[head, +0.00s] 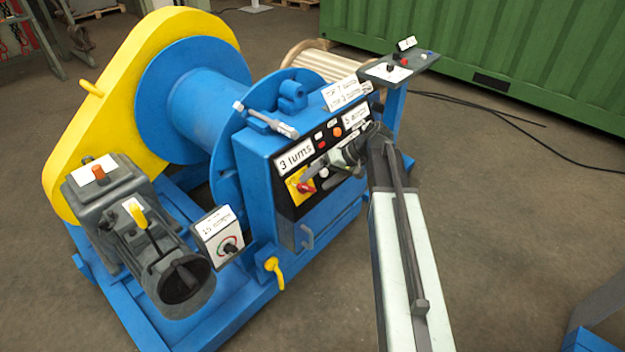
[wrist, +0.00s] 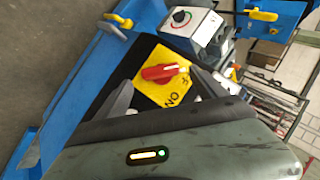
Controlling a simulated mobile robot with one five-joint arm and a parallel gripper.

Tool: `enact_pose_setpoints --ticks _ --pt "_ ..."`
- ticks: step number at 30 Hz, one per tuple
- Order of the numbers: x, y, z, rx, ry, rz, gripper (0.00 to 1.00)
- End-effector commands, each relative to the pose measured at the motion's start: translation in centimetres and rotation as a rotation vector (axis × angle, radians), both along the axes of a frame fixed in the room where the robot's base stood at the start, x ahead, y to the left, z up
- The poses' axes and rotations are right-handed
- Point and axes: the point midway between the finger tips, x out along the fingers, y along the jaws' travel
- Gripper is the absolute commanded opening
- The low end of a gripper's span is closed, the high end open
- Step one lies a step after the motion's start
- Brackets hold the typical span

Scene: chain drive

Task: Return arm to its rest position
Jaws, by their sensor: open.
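My arm (head: 400,240) reaches from the bottom of the head view up to the blue control box on the winch. My gripper (head: 328,174) is in front of the box's black panel, near the red rotary switch (head: 304,187) on its yellow plate. In the wrist view the two dark fingers of my gripper (wrist: 160,92) are apart, with the red switch handle (wrist: 160,72) and yellow plate (wrist: 165,88) visible between and beyond them. Nothing is seen held. Whether the fingers touch the switch is not clear.
The winch has a blue drum (head: 195,105), a yellow chain guard (head: 120,85), a grey motor (head: 150,240) and a small dial box (head: 218,236). A pedestal panel (head: 400,68) stands just behind my arm. Open floor (head: 500,230) lies to the right, with a green container (head: 520,60) behind.

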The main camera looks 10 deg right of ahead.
Motion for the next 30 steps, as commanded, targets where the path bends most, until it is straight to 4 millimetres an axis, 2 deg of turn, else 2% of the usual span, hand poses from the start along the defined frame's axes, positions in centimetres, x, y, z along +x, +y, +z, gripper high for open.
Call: enact_pose_setpoints --ticks 1,5,20,23,27,30 --pt "-0.2 -0.8 1.7 0.0 -0.001 -0.002 0.81" --pt "-0.6 -2.2 3.2 0.0 0.0 -0.001 0.81" --pt "-0.9 -2.5 2.9 -0.003 0.002 0.001 0.81" --pt "-2.6 -1.1 1.8 -0.064 0.045 0.006 0.81" --pt "-7.7 1.7 -1.1 -0.279 0.164 -0.003 0.81" --pt "-11.3 2.6 -2.6 -0.458 0.225 -0.03 0.81"
